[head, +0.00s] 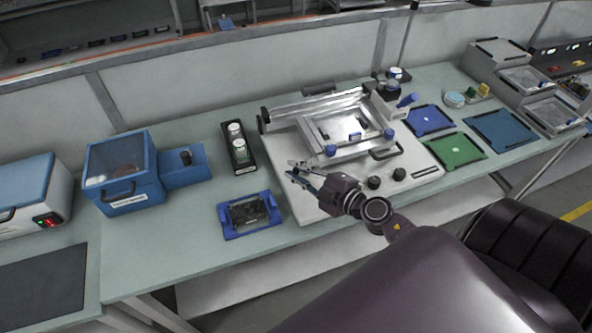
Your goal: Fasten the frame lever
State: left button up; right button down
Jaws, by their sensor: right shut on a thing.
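The printer-like machine (296,140) stands on a white base plate in the middle of the bench. Its silver frame (318,132) lies over the bed, with a blue clamp (330,150) at the front left corner and another blue clamp (388,133) at the front right. A blue handle (407,100) sticks out at the machine's right side. My right gripper (297,171) is at the frame's front left, left of the near blue clamp. It is shut on what looks like the frame lever, mostly hidden by the fingers. My left gripper is out of view.
A blue fixture with a dark board (230,228) lies left of my right gripper. A black tray with jars (250,165) and a blue box (100,192) stand farther left. Black knobs (399,174) are on the base plate. Blue and green mats (455,150) lie at right.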

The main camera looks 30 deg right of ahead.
jog(key=shift+w+r+p, duration=0.1)
jog(key=shift+r+p, duration=0.1)
jog(key=shift+p, duration=0.35)
jog(key=m+h+p, duration=0.1)
jog(key=h+p, duration=0.1)
jog(key=p, duration=0.1)
jog(key=shift+w+a+r+m, duration=0.1)
jog(key=shift+w+a+m, duration=0.1)
jog(key=shift+w+m, duration=0.15)
jog(key=shift+w+m+h+p, duration=0.3)
jog(key=shift+m+h+p, duration=0.25)
jog(key=shift+m+h, duration=0.45)
jog(key=shift+w+a+f+m+h, duration=0.15)
jog(key=shift+f+m+h, duration=0.1)
jog(key=shift+h, duration=0.3)
jog(key=shift+w+d+f+m+h, duration=0.1)
jog(key=shift+w+m+h, duration=0.1)
jog(key=shift+h, duration=0.35)
jog(key=shift+w+m+g+h+b, duration=0.2)
jog(key=shift+m+g+h+b, duration=0.05)
jog(key=shift+m+h+b, duration=0.4)
jog(key=shift+w+m+g+h+b, duration=0.25)
jog(key=shift+m+h+b, duration=0.25)
jog(key=shift+h, duration=0.25)
jog(key=c, duration=1.8)
grip_release()
jog(key=shift+c, duration=0.2)
